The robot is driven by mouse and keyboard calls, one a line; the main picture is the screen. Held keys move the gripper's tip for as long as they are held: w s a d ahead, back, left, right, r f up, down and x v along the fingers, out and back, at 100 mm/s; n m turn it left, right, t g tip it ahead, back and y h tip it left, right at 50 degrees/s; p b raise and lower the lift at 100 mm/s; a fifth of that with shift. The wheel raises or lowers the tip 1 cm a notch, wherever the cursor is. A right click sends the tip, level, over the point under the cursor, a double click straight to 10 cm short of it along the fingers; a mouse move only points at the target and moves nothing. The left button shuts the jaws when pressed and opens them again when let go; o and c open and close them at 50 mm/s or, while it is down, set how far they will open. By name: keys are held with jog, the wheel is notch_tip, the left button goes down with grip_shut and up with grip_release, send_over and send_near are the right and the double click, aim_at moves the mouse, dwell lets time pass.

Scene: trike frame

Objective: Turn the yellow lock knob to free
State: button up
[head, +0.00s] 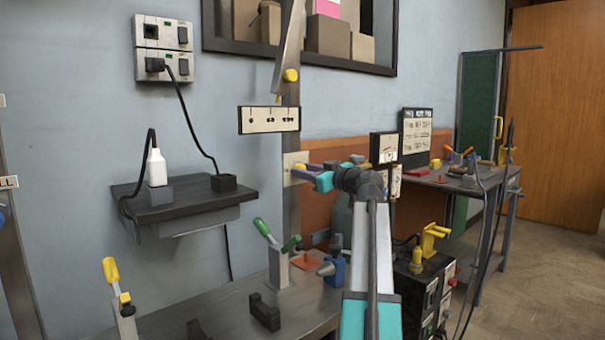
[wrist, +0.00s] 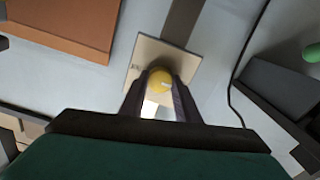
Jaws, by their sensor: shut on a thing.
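The round yellow lock knob (wrist: 160,79) sits on a pale square plate (wrist: 141,55) in the wrist view. A small light mark shows on the knob's face. My gripper (wrist: 158,92) has its two dark fingers on either side of the knob, shut on it. In the head view my gripper (head: 301,171) reaches the pale plate (head: 288,161) on the upright metal post. Only a small bit of the yellow knob (head: 299,166) shows there; my fingers hide most of it.
A wall shelf (head: 182,203) with a white bottle (head: 156,167) and cable is at left. A bench (head: 235,309) with clamps stands below.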

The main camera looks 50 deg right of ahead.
jog(key=shift+r, duration=0.1)
jog(key=o, duration=1)
jog(key=shift+o, duration=0.2)
jog(key=shift+s, duration=0.15)
jog(key=s+a+p, duration=0.1)
jog(key=s+p, duration=0.3)
jog(key=s, duration=0.9)
jog(key=shift+s+p, duration=0.2)
jog(key=shift+p, duration=0.2)
